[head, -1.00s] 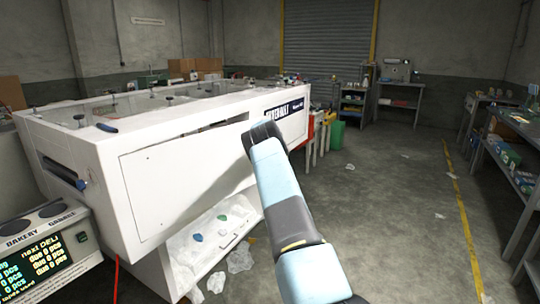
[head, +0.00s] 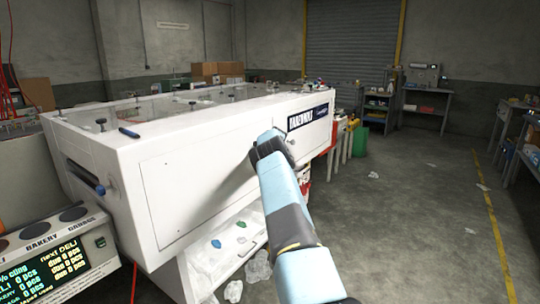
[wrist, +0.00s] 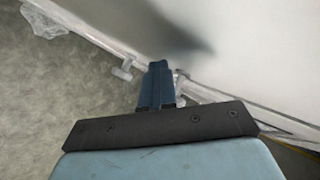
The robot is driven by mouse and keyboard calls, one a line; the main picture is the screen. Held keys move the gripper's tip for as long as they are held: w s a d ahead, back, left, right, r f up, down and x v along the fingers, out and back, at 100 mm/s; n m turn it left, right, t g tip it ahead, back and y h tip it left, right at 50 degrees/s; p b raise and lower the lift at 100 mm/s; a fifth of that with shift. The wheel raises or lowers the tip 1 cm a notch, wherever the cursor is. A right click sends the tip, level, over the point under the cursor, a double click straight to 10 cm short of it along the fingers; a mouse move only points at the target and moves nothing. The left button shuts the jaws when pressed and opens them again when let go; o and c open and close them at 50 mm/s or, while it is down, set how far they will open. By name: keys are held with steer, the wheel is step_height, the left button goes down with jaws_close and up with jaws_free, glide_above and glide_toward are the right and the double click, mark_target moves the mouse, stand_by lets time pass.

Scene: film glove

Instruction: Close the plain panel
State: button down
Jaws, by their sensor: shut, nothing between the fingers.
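The plain panel (head: 185,190) is the large blank white panel on the long side of the white machine (head: 110,150). It looks flush or nearly flush with the machine; I see no dark gap along its top edge. My gripper (wrist: 158,70) is shut and empty. In the head view my arm reaches to the panel's right end, and its own wrist hides the fingertips there. In the wrist view a white surface (wrist: 255,50) with a blurred shadow lies close beside the fingers; I cannot tell whether they touch it.
Below the panel, an open lower shelf (head: 215,262) holds small blue and green items. Crumpled clear plastic (head: 258,266) lies on the floor beside it. A display unit (head: 55,255) stands at the near left. The floor to the right (head: 410,220) is mostly clear.

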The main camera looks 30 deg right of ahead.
steer(key=shift+w+a+r, duration=0.25)
steer(key=shift+w+a, duration=0.15)
steer(key=shift+a, duration=0.15)
steer(key=shift+w+a+r, duration=0.25)
steer(key=shift+w+a, duration=0.15)
steer(key=shift+a, duration=0.1)
steer(key=shift+d, duration=0.1)
steer(key=s+d+f+v, duration=0.1)
steer(key=d+v, duration=0.1)
steer(key=v, duration=1.1)
steer(key=shift+s+r, duration=0.25)
steer(key=shift+s, duration=0.25)
